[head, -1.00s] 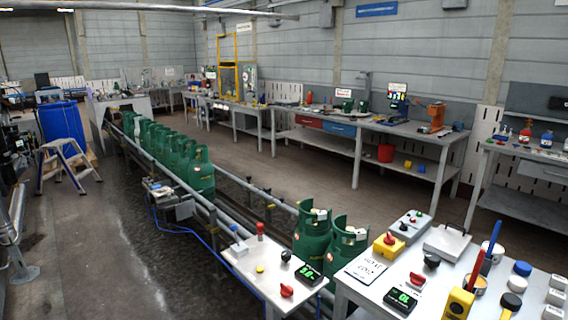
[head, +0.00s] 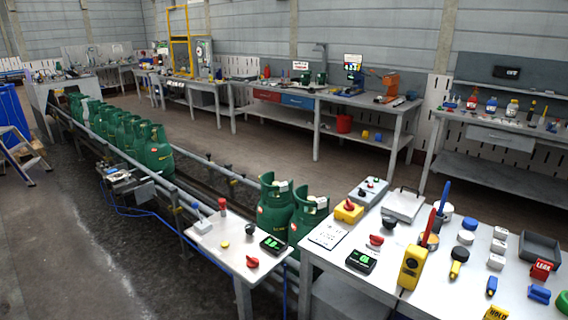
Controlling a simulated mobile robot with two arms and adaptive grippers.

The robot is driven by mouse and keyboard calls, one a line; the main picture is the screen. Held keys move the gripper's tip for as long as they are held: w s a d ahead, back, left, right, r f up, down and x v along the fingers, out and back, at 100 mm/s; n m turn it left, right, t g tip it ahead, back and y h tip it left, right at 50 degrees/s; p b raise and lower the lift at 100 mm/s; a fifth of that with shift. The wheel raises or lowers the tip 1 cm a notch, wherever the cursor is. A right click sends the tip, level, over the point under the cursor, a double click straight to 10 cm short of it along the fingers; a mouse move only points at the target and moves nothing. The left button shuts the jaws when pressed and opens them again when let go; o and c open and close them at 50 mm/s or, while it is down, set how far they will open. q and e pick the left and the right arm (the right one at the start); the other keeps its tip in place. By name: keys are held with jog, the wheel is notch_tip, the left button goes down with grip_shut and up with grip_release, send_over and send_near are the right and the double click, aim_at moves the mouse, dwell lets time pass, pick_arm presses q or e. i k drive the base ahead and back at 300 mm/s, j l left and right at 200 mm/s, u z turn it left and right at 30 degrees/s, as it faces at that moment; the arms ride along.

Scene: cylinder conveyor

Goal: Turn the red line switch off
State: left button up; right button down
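Several red controls are in the head view, and I cannot tell for sure which is the line switch. A red rotary knob (head: 349,205) sits on a yellow box (head: 346,214) at the back left of the right-hand white table. Another red knob (head: 376,240) stands in front of it on that table. On the small white table beside the conveyor, a red knob (head: 252,262) is near the front edge and a red-topped lever (head: 222,203) stands upright at the back. Neither of my grippers is in view.
Green cylinders (head: 156,155) line the conveyor (head: 180,190), with two more (head: 273,205) behind the small white table (head: 217,238). The right-hand white table (head: 325,255) is crowded with tools and displays. Dark floor (head: 100,260) lies open at the left.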

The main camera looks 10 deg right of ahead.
aim_at(349, 206)
jog(key=i+l+z, duration=0.2)
jog(key=i, duration=0.45)
jog(key=i+l+z, duration=0.2)
jog(key=i, duration=0.5)
